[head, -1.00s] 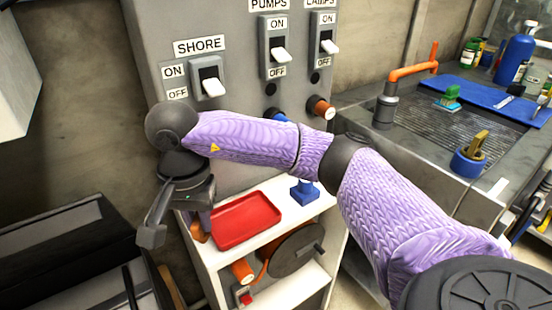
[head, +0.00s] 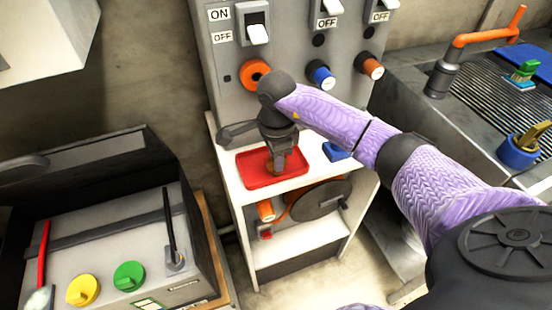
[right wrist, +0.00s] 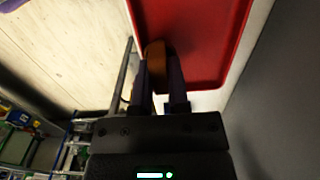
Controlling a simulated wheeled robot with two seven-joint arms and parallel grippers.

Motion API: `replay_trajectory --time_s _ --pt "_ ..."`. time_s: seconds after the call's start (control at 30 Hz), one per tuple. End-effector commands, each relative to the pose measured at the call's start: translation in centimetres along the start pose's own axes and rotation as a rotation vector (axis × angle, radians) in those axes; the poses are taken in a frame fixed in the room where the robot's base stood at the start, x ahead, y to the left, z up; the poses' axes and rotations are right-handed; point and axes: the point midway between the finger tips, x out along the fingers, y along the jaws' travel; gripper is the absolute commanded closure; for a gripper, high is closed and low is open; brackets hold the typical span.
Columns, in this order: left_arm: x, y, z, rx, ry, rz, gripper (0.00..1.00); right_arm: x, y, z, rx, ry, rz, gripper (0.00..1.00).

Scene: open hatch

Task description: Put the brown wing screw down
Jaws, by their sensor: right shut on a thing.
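My right gripper (head: 279,160) points down over the red tray (head: 250,176) on top of the white shelf unit. In the right wrist view, the gripper (right wrist: 160,80) is shut on the brown wing screw (right wrist: 155,54), whose top shows between the fingers. The screw overlaps the left edge of the red tray (right wrist: 207,40) in that view. The fingers largely hide it in the head view. I cannot tell whether it touches the tray. My left gripper is not clearly in view.
A blue object (head: 336,152) stands right of the tray on the white shelf unit (head: 236,192). The grey switch panel (head: 290,50) rises behind. An open box at left holds a yellow knob (head: 83,289) and a green knob (head: 129,275). The sink (head: 470,110) is at right.

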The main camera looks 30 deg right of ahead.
Motion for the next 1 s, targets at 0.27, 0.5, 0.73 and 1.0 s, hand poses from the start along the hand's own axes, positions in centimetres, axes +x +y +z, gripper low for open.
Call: replay_trajectory --time_s 0.27,0.5,0.73,1.0 --pt "0.1 -0.3 0.1 0.002 -0.004 -0.004 0.44 0.1 0.0 0.0 0.000 0.000 -0.002 0.74" --pt "0.1 -0.3 0.1 0.005 -0.002 -0.004 0.44 0.0 0.0 0.0 -0.001 0.000 -0.001 0.45" --pt "-0.4 -0.3 -0.2 0.005 0.004 -0.005 0.44 -0.8 0.0 0.0 -0.001 0.000 -0.003 0.45" --pt "-2.8 0.2 -1.3 0.003 0.032 0.004 0.44 -8.2 -0.1 0.0 0.000 -0.001 -0.008 0.45"
